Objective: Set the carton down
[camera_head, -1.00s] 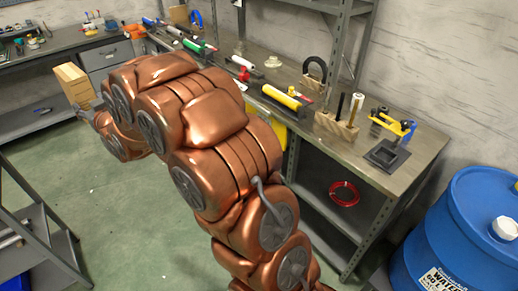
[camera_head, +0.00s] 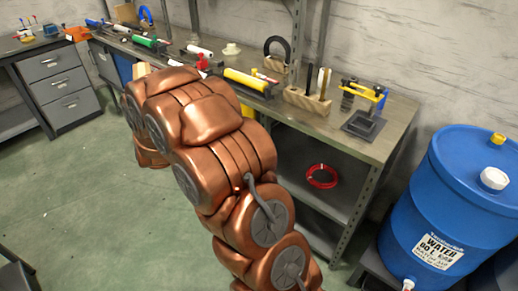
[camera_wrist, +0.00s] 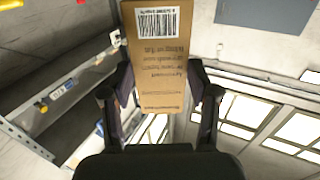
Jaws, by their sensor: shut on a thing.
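The carton (camera_wrist: 158,62) is a brown cardboard box with a barcode and printed text, which reads upside down in the wrist view. My gripper (camera_wrist: 160,100) is shut on it, with one dark finger on each side of the box. In the head view only a small tan piece of the carton (camera_head: 141,70) shows behind my copper-coloured arm. My gripper is hidden there by the arm. The carton is held in the air, and I cannot see its far side.
A long workbench (camera_head: 372,146) runs along the wall, with clamps, rollers and wooden blocks on it. A red coil (camera_head: 322,176) lies on its lower shelf. A blue water barrel (camera_head: 462,205) stands at right. Grey drawers (camera_head: 62,88) stand at far left. The green floor at left is clear.

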